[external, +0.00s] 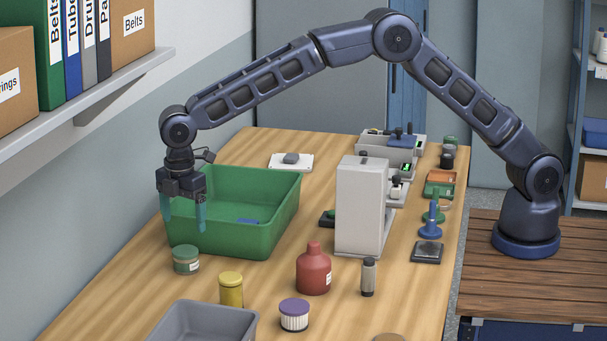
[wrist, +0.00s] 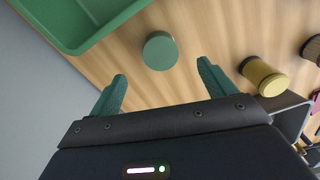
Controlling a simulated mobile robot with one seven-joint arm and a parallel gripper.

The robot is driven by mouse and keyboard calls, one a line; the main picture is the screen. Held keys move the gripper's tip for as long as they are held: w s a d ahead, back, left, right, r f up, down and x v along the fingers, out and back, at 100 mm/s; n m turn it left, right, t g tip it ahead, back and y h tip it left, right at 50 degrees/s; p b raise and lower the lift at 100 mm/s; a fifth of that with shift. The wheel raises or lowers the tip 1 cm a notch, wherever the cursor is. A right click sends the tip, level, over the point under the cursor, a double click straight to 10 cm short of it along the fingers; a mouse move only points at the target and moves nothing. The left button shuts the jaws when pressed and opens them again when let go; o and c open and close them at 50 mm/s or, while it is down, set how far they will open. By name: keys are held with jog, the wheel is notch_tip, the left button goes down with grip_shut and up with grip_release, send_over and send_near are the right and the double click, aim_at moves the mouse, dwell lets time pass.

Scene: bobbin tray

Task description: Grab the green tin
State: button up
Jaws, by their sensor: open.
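The green tin (external: 186,260) is a short round tin with a green lid and a pale label, standing upright on the table in front of the green tray. In the wrist view the green tin (wrist: 160,51) shows from above as a green disc, beyond and between my fingertips. My gripper (external: 185,213) points down above the tray's near left part, higher than the tin and apart from it. Its two teal fingers are spread with nothing between them, as the wrist view of my gripper (wrist: 162,80) also shows.
A green tray (external: 275,195) stands behind the tin. A yellow tin (external: 231,290), a purple-lidded jar (external: 294,315), a red bottle (external: 313,270) and a grey bin (external: 180,325) are nearby. A white machine (external: 360,205) stands to the right. A shelf (external: 90,95) overhangs the left wall.

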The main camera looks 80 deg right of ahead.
aim_at(185, 251)
notch_tip(185, 251, down, 5)
jog(key=shift+a+f, duration=0.2)
jog(key=shift+f, duration=2.4)
jog(key=shift+c, duration=0.2)
jog(key=c, duration=1.1)
